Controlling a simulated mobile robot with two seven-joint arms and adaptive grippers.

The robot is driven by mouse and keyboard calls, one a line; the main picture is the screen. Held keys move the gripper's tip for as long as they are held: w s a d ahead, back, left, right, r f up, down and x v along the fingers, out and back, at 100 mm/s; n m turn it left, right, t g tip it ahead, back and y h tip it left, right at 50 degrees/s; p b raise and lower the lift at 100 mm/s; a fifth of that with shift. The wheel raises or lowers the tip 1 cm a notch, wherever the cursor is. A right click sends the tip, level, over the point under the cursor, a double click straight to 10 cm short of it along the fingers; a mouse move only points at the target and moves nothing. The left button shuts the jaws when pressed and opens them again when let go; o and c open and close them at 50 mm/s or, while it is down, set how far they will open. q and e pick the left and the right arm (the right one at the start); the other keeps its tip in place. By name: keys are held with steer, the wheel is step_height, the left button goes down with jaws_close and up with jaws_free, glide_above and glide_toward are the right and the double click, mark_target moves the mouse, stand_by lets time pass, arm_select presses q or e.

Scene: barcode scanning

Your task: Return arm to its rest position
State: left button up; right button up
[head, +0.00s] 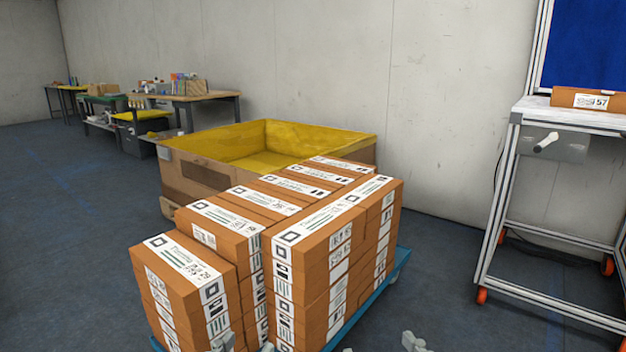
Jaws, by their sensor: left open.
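My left gripper (245,345) shows only as grey fingertips at the bottom edge, in front of the stacked boxes. The fingertips are apart with nothing seen between them. Grey tips that appear to be my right gripper (411,342) show at the bottom, right of the stack; most of it is cut off, so I cannot tell its jaw state. The arms are out of view. The brown labelled boxes (330,220) stand in stacks of differing heights on a blue pallet or cart (403,262).
A large bin with a yellow inside (320,137) stands behind the boxes. At right is a metal-framed stand (497,200) on orange wheels, with one box (575,98) on top. Workbenches (185,97) line the far left wall. The left floor is clear.

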arm_select(q)
steer(key=s+a+f+g+y+p, duration=0.1)
steer(key=a+f+g+y+p, duration=0.15)
steer(key=f, duration=0.45)
steer(key=s+a+f+g+y+p, duration=0.1)
steer(key=a+f+g+p, duration=0.1)
steer(key=a+f+g, duration=0.35)
arm_select(e)
steer(key=s+d+f+g+h, duration=0.1)
steer(key=d+f+g+h, duration=0.15)
steer(key=f, duration=0.45)
steer(key=s+d+f+g+h, duration=0.1)
steer(key=d+f+g, duration=0.3)
steer(key=f, duration=0.3)
arm_select(q)
steer(key=s+a+f+n+g+y+p, duration=0.2)
steer(key=s+a+f+g, duration=0.3)
steer(key=s+a+f, duration=0.4)
step_height(320, 180, down, 4)
steer(key=shift+s+r+y+p, duration=0.25)
steer(key=shift+s+y+p, duration=0.2)
steer(key=shift+s+p, duration=0.55)
arm_select(e)
steer(key=s+d+f+m+g+h, duration=0.2)
steer(key=s+d+f+g+h, duration=0.1)
steer(key=s+d+f+g, duration=0.4)
steer(key=s+d+f, duration=0.3)
steer(key=s, duration=0.1)
steer(key=shift+d+f, duration=0.25)
steer(key=shift+f, duration=0.15)
